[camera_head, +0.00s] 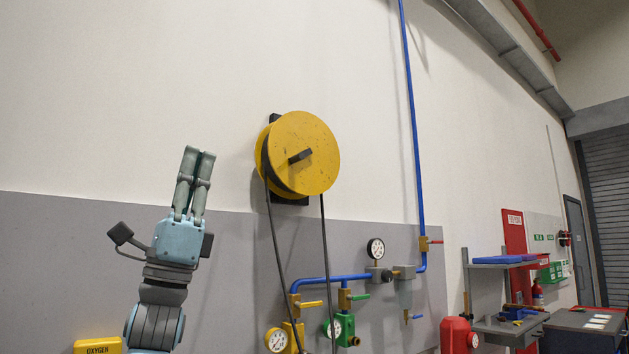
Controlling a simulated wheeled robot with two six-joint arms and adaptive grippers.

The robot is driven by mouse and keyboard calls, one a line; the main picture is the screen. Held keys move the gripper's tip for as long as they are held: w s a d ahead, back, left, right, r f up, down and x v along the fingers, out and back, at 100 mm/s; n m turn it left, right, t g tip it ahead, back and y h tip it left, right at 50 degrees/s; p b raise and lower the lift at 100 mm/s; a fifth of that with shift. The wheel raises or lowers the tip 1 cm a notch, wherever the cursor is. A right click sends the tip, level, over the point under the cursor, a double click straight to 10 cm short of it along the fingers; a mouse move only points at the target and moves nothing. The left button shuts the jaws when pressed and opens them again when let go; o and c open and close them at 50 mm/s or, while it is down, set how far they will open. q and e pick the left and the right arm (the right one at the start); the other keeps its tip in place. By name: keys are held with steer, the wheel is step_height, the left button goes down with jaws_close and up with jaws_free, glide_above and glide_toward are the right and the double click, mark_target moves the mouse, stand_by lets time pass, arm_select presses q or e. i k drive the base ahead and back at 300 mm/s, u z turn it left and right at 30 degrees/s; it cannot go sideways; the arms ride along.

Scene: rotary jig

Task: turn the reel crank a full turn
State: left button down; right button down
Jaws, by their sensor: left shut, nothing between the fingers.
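The yellow reel (310,135) is mounted on the wall by a dark bracket, with a black hose hanging from it. A short dark crank bar (300,156) sits at the middle of its face, tilted slightly up to the right. My left gripper (201,152) points upward to the left of the reel, apart from it. Its two fingers are shut together with nothing between them. My right gripper is not in view.
A blue pipe (411,120) runs down the wall to the right of the reel. Below are gauges (376,249), valves and coloured handles. A yellow oxygen box (97,346) is at lower left. A red can (457,336) and a shelf stand at right. The wall around the gripper is clear.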

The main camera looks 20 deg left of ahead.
mark_target(300, 156)
steer(key=i, duration=1.75)
